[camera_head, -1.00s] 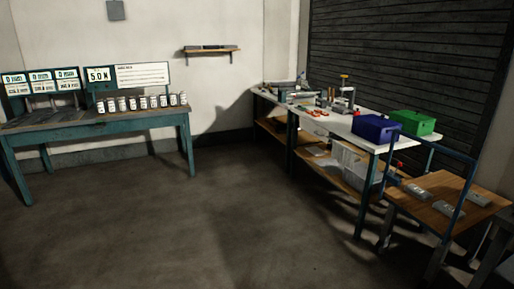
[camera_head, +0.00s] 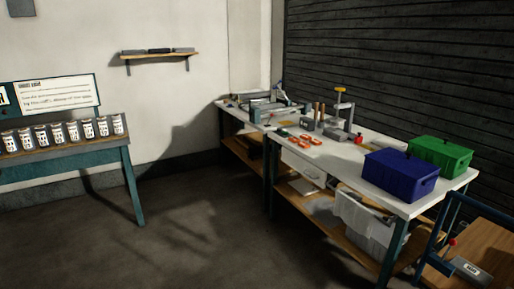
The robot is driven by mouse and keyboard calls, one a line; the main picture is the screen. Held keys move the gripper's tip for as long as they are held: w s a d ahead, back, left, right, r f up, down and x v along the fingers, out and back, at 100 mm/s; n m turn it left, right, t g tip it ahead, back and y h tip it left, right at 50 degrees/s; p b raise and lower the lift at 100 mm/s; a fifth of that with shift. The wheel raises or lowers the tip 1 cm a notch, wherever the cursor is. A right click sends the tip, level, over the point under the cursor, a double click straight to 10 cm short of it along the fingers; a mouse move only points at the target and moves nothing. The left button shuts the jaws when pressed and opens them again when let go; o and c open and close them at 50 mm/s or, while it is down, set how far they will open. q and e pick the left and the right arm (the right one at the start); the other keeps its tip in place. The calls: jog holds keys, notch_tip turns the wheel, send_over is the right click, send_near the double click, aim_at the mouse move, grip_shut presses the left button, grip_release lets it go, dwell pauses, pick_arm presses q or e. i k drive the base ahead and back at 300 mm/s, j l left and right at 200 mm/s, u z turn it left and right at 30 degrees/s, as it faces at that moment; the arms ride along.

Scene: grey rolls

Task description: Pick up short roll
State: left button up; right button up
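I cannot make out a short roll for certain. Small dark and grey items (camera_head: 158,51) lie side by side on the wall shelf (camera_head: 180,57), too small to identify. A grey labelled piece (camera_head: 470,271) lies on the wooden cart (camera_head: 495,252) at the lower right. Neither of my grippers shows in the head view.
A white workbench (camera_head: 400,198) along the shuttered wall holds tools, a blue box (camera_head: 400,176) and a green box (camera_head: 440,158). A teal table (camera_head: 60,156) with several labelled jars stands at left. The floor (camera_head: 190,235) between them is clear.

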aim_at(264, 94)
jog(key=i+l, duration=0.1)
jog(key=i, duration=1)
jog(key=i+l+u, duration=0.1)
jog(key=i, duration=0.4)
jog(key=i+l, duration=0.15)
jog(key=i, duration=0.4)
jog(key=i+l+u, duration=0.1)
jog(key=i, duration=0.45)
jog(key=i+u, duration=0.5)
jog(key=i, duration=0.95)
jog(key=i+l+z, duration=0.15)
jog(key=i+z, duration=0.2)
jog(key=i, duration=0.3)
jog(key=i+z, duration=0.4)
jog(key=i, duration=0.3)
